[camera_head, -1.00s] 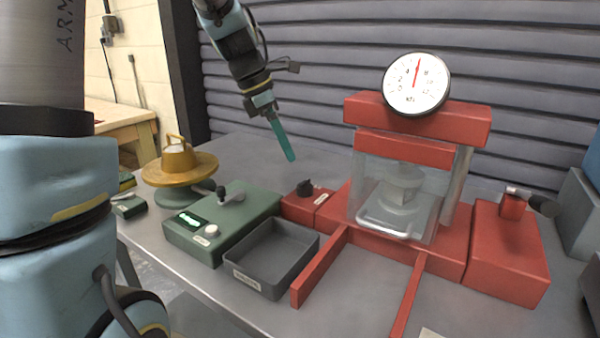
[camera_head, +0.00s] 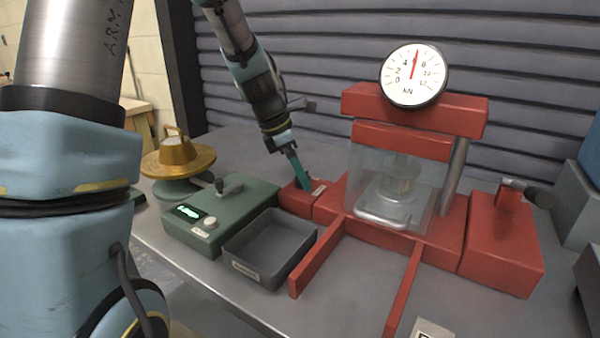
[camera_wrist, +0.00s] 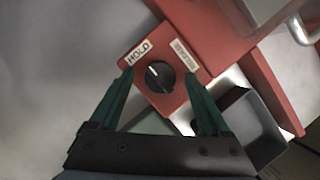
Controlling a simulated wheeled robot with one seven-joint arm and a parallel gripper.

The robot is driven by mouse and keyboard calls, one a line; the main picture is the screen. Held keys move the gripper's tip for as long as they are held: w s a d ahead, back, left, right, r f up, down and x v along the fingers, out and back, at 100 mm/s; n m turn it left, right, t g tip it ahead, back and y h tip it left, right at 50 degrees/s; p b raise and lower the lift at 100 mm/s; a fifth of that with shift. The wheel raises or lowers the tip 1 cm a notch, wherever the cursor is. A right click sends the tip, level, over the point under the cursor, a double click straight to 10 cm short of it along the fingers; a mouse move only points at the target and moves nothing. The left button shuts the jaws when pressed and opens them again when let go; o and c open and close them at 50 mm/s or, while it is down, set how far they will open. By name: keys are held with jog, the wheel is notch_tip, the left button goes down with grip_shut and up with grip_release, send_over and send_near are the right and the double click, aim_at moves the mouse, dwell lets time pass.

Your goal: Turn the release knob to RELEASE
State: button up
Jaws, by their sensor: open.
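The release knob (camera_wrist: 159,76) is a round black dial with a white pointer line, on a small red box (camera_head: 297,202). In the wrist view the line points up and left, toward the HOLD label (camera_wrist: 139,53). The RELEASE label (camera_wrist: 185,54) is to the right of it. My gripper (camera_wrist: 158,93) has two teal fingers, open, one on each side of the knob in that view; I cannot tell whether they touch it. In the head view my gripper (camera_head: 304,187) is over the red box and hides the knob.
The red press (camera_head: 415,120) with a gauge (camera_head: 413,75) and clear guard (camera_head: 385,190) stands just right of the knob box. A green box (camera_head: 210,232) and a grey tray (camera_head: 245,267) are to its left and front. A gold turntable (camera_head: 178,160) is farther left.

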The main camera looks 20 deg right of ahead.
grip_shut()
dwell(0.5)
jog(key=shift+m, duration=0.3)
jog(key=m+p, duration=0.1)
jog(key=m+g+p, duration=0.1)
jog(key=m+p, duration=0.1)
jog(key=shift+w+r+m+g, duration=0.1)
jog(key=shift+r+m+g, duration=0.1)
jog(key=shift+m+g, duration=0.1)
jog(key=m+p, duration=0.1)
jog(key=m, duration=0.1)
jog(key=m+g+y+p, duration=0.1)
jog(key=m+p, duration=0.1)
jog(key=shift+w+d+m+g, duration=0.1)
jog(key=shift+m+g, duration=0.2)
jog(key=m+y+p, duration=0.1)
jog(key=m, duration=0.1)
jog(key=m+y+p, duration=0.1)
jog(key=m, duration=0.1)
jog(key=shift+d+f+g, duration=0.1)
jog(key=shift+d+g, duration=0.05)
jog(key=shift+g, duration=0.25)
jog(key=m+y, duration=0.1)
jog(key=m, duration=0.1)
jog(key=m+p, duration=0.1)
jog(key=m, duration=0.2)
jog(key=shift+f+y+p, duration=0.1)
jog(key=shift+y+p, duration=0.2)
jog(key=shift+y, duration=0.1)
